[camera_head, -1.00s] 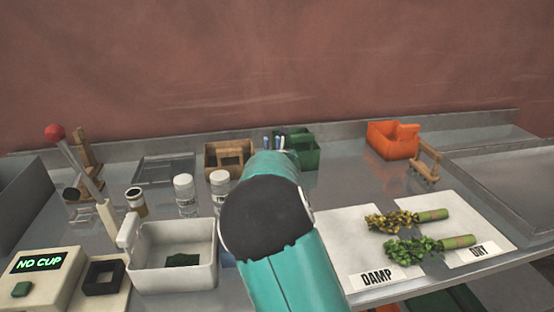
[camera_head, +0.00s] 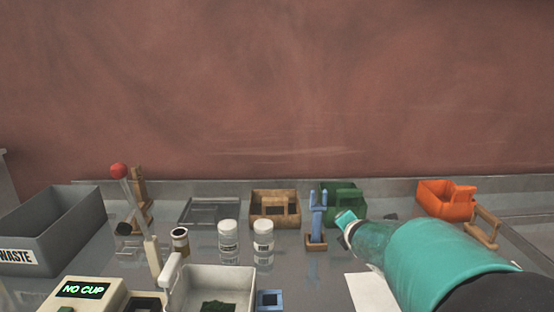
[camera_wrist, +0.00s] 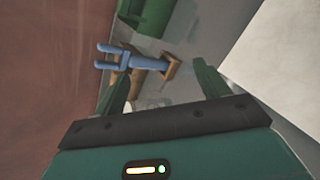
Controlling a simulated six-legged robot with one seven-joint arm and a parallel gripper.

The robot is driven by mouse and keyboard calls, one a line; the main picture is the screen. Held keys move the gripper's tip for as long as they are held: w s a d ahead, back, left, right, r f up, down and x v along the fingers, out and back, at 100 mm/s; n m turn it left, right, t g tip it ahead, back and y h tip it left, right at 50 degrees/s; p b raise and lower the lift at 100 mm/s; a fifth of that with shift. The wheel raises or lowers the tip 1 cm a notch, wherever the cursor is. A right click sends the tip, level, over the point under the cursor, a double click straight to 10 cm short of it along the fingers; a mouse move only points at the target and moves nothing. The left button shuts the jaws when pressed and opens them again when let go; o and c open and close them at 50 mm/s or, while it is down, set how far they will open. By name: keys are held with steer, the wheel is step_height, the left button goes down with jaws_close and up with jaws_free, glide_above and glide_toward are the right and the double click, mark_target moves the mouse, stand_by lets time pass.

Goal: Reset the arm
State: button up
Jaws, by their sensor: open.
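My arm, teal with a dark joint, reaches in from the lower right of the head view. My gripper (camera_head: 345,219) is at its far end, over the worktop just right of a blue forked tool (camera_head: 318,208) on a small wooden stand. In the wrist view my gripper (camera_wrist: 163,68) has its two dark green fingers spread apart with nothing held. The blue tool (camera_wrist: 130,57) lies beyond the fingers there, apart from them.
A grey WASTE bin (camera_head: 85,222), red-knobbed lever (camera_head: 119,171), NO CUP device (camera_head: 95,302) and white tub (camera_head: 235,273) stand left. Two white-lidded jars (camera_head: 228,236) are near the middle. Wooden (camera_head: 274,222), green (camera_head: 343,190) and orange bins (camera_head: 440,206) line the back.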

steer(key=s+a+m+g, duration=0.2)
steer(key=s+m+g, duration=0.1)
steer(key=s+m, duration=0.9)
steer(key=s+a+r+m+g+y, duration=0.1)
steer(key=s+a+m+g, duration=0.2)
steer(key=s+m, duration=0.9)
steer(key=s, duration=0.9)
steer(key=shift+s+a+r+m, duration=0.25)
steer(key=shift+m, duration=0.05)
